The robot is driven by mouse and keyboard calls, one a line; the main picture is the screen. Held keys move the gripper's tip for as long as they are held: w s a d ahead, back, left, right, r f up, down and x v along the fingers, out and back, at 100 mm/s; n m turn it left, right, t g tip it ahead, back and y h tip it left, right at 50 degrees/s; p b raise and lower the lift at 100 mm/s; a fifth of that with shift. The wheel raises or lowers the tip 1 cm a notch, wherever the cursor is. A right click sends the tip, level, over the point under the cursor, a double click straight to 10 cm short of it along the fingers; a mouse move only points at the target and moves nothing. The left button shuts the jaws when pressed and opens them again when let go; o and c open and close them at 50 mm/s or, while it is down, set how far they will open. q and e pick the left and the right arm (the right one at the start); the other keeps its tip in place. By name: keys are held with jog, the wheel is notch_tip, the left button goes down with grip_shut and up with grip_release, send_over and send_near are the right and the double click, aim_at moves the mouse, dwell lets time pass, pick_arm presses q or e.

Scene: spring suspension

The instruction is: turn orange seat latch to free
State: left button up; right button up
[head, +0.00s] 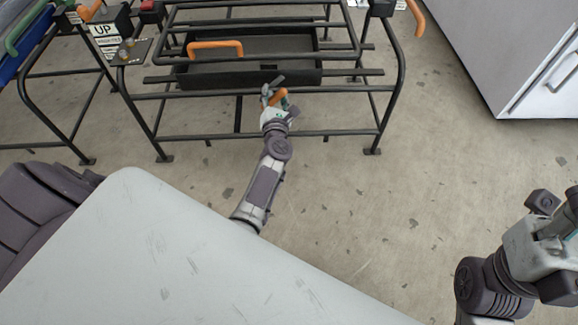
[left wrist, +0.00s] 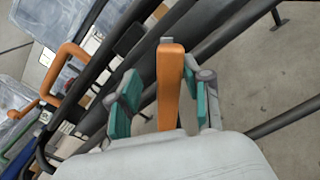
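The orange seat latch (head: 279,98) is a short bar at the front of a black tube frame, below the dark tray. In the left wrist view the latch (left wrist: 170,85) stands between the two green finger pads. My left gripper (head: 272,92) is open around it. A clear gap shows on the left side of the latch, while the right pad is close to it; I cannot tell whether that pad touches. My right gripper (head: 560,212) is at the right edge, away from the frame and partly cut off, and its opening is unclear.
The black tube frame (head: 388,110) holds a dark tray (head: 255,75) with an orange loop handle (head: 215,46) above. An "UP" sign (head: 104,30) is at the upper left. A white cabinet (head: 510,50) stands at the upper right. Bare concrete floor lies between.

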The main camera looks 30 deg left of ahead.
pick_arm(q)
jog(key=n, duration=0.3)
jog(key=a+n+b, duration=0.1)
jog(key=shift+s+n, duration=0.35)
jog(key=shift+n, duration=0.05)
jog(key=s+d+f+m+g+h+p, duration=0.2)
jog(key=s+d+m+h+p, duration=0.3)
jog(key=s+d+m+p, duration=0.4)
jog(key=s+d+f+m+g+h+p, duration=0.2)
jog(key=s+d+m+g+h+p, duration=0.1)
jog(key=s+d+m+p, duration=0.7)
jog(key=s+m+h+p, duration=0.1)
jog(key=s+m+p, duration=0.3)
jog(key=m+p, duration=0.3)
jog(key=shift+s+d+h+p, duration=0.15)
jog(key=shift+s+h+p, duration=0.25)
jog(key=shift+p, duration=0.35)
